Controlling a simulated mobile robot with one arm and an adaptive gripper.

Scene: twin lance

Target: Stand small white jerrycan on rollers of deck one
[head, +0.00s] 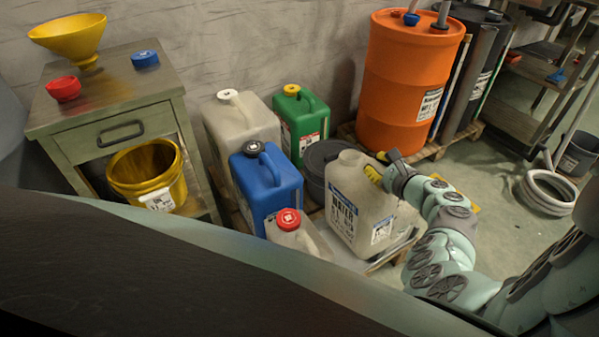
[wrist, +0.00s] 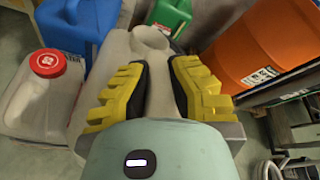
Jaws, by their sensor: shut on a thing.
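A white jerrycan (head: 355,205) with a WATER label and an open, capless mouth stands upright at the front right of the group of cans. My gripper (head: 382,170) is shut on its handle from above right. In the wrist view my gripper's yellow-padded fingers (wrist: 160,90) close on either side of the pale handle of this white jerrycan (wrist: 118,48). A smaller-looking white jerrycan with a red cap (head: 303,240) stands to the left, partly hidden by my body; it also shows in the wrist view (wrist: 25,105). I cannot make out rollers or a deck marked one.
A blue jerrycan (head: 268,190), a white-capped pale one (head: 235,122) and a green one (head: 300,125) crowd the left and back. An orange drum (head: 405,85) stands behind. A cabinet (head: 120,95) is at left; a coiled hose (head: 545,193) lies right.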

